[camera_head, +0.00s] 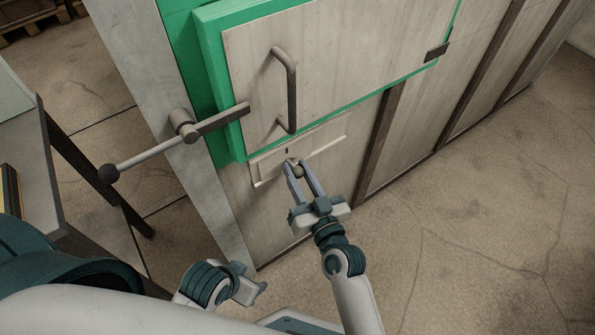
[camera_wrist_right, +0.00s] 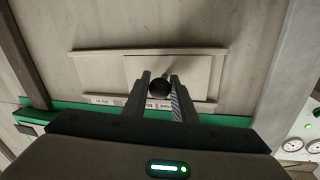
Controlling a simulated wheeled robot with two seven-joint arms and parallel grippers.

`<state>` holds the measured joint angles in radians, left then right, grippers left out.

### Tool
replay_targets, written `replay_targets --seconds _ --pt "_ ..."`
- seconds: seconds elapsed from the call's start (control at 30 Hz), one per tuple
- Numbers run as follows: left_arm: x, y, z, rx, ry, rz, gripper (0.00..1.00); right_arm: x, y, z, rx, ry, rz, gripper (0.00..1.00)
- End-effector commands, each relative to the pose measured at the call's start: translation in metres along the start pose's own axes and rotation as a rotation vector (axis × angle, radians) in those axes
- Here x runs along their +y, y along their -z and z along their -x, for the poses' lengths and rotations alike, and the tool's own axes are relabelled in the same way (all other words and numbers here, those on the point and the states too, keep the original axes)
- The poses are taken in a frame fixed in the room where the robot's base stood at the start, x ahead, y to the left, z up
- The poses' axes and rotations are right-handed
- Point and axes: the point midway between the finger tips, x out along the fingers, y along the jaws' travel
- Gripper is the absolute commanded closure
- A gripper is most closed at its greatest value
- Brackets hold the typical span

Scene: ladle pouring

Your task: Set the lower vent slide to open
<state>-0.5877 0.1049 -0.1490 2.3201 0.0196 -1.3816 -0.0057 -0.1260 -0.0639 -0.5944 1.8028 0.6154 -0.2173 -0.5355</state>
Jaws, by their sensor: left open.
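The lower vent slide (camera_head: 271,167) is a pale plate between two rails, low on the panel below the green-framed door. In the right wrist view the slide (camera_wrist_right: 200,76) sits toward the right end of its rails, and a dark round knob (camera_wrist_right: 158,87) stands out from it. My right gripper (camera_wrist_right: 159,76) has its fingers on both sides of the knob and they appear shut on it. In the head view my right gripper (camera_head: 296,166) is at the same knob (camera_head: 298,172). My left gripper (camera_head: 252,284) is open and empty, low and away from the panel.
Above is the door with a bar handle (camera_head: 290,90) and green frame (camera_head: 215,60). A latch lever with a black ball (camera_head: 109,173) sticks out left. A grey table (camera_head: 40,170) stands at left. Small labels (camera_wrist_right: 105,99) and gauges (camera_wrist_right: 293,145) show. Floor at right is clear.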

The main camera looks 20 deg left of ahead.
Motion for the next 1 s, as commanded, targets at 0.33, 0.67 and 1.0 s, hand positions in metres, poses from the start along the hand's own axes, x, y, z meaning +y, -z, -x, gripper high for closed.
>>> replay_targets --seconds 0.33,0.67,1.0 --pt "-0.001 -0.001 0.001 -0.007 0.002 0.0 0.49 0.04 0.008 -0.008 0.001 0.0 0.008 1.0" --pt "0.001 0.003 -0.002 0.016 -0.003 0.0 0.49 0.082 0.016 -0.016 0.0 -0.001 0.002 1.0" --pt "0.002 0.002 -0.001 0.013 -0.004 0.0 0.49 0.083 0.017 -0.016 0.002 -0.003 0.002 0.57"
